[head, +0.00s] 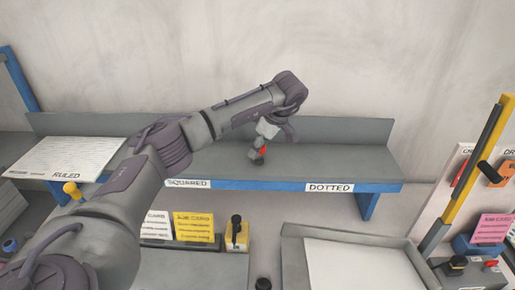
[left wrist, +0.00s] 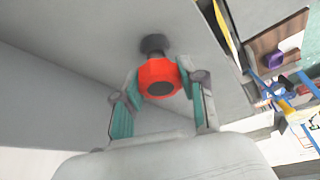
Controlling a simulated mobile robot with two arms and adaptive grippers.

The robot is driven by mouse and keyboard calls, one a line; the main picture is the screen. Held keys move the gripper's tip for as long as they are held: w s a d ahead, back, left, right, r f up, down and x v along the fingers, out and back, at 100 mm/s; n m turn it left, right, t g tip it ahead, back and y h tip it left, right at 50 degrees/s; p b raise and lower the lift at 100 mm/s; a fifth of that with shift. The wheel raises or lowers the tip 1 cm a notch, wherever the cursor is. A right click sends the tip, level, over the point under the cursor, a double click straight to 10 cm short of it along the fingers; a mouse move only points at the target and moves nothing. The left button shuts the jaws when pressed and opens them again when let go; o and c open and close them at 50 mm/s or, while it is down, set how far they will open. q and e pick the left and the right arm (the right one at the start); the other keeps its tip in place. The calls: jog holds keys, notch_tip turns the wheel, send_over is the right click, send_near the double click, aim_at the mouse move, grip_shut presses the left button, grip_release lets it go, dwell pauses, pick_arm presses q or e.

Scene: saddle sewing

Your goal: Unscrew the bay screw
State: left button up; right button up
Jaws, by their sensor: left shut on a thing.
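A red faceted knob (left wrist: 158,78) with a dark round end and a dark stub behind it shows in the left wrist view; I take it to be the bay screw. My left gripper (left wrist: 158,88) is shut on it, with teal finger pads at either side. In the head view, the left gripper (head: 261,150) is low over the grey shelf (head: 330,160), between the SQUARED and DOTTED labels, and a bit of red (head: 264,149) shows at its fingers. I cannot tell there whether the knob touches the shelf. The right gripper is out of view.
A ruled white sheet (head: 65,157) lies at the shelf's left end. Below stand a yellow card (head: 193,227) and a yellow box with a black lever (head: 236,235). A grey tray (head: 293,250) is at front right, near a yellow post (head: 495,135) and a pink card (head: 490,229).

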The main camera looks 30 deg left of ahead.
pick_arm(q)
jog(key=shift+f+n, duration=0.1)
jog(key=shift+n, duration=0.3)
jog(key=shift+d+n+g+p, duration=0.1)
jog(key=shift+n+g+p, duration=0.35)
jog(key=shift+n, duration=0.35)
jog(key=shift+n+g+h, duration=0.3)
jog(key=shift+n+g, duration=0.05)
jog(key=shift+n, duration=0.55)
jog(key=shift+s, duration=0.1)
jog(key=o, duration=1.2)
